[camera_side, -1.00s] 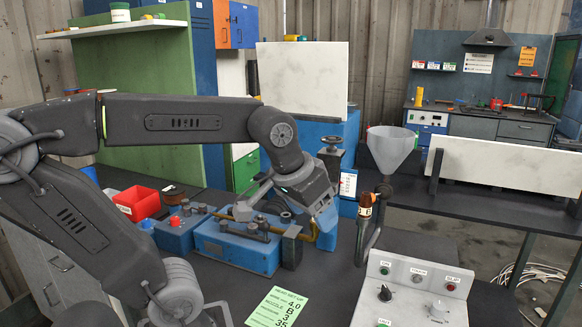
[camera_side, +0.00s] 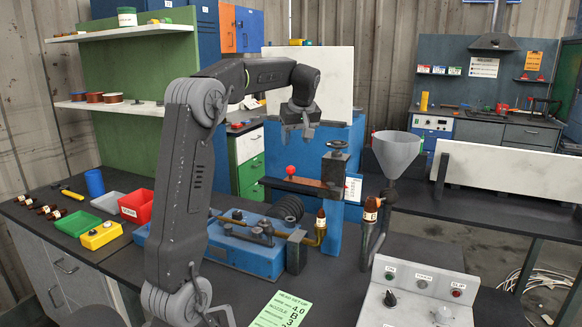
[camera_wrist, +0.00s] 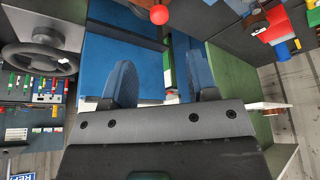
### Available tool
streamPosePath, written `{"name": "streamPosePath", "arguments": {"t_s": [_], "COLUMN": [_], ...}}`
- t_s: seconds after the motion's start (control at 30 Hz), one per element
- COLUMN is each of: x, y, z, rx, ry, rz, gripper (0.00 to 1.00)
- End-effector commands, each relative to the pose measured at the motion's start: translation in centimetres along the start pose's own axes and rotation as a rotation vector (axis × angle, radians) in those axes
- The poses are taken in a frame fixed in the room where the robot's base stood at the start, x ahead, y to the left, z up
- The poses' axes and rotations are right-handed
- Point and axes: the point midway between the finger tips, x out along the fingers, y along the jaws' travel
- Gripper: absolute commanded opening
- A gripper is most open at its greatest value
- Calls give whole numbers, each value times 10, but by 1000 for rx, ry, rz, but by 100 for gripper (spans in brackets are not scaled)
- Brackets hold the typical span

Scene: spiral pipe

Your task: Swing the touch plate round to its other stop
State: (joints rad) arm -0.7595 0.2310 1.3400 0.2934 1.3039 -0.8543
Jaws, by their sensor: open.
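I take the touch plate to be the flat brown-and-dark bar (camera_side: 315,187) with a red ball knob (camera_side: 291,170), reaching left from the column under the handwheel; I cannot be sure of this. The red ball (camera_wrist: 158,15) also shows at the top of the wrist view, on a dark strip. My gripper (camera_side: 297,132) hangs above the bar, apart from it, fingers down. In the wrist view my gripper (camera_wrist: 161,85) has its two blue-padded fingers apart with nothing between them. The stops cannot be made out.
The black handwheel (camera_side: 336,145) tops the blue column, right of my gripper. A funnel (camera_side: 396,152) and control box (camera_side: 412,290) stand right; a red bin (camera_side: 136,205) stands left.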

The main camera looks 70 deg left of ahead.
Motion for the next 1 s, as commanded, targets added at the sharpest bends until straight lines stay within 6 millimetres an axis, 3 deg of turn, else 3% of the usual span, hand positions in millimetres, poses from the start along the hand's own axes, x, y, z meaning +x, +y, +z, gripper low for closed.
{"name": "streamPosePath", "arguments": {"t_s": [0.3,0.5,0.7,1.0], "x": [68,97,110,111], "y": [0,0,0,0], "z": [1,1,1,1], "rx": [2,3,3,3], "ry": [-3,0,1,2], "rz": [-2,1,2,3], "gripper": [54,54,54,52]}}
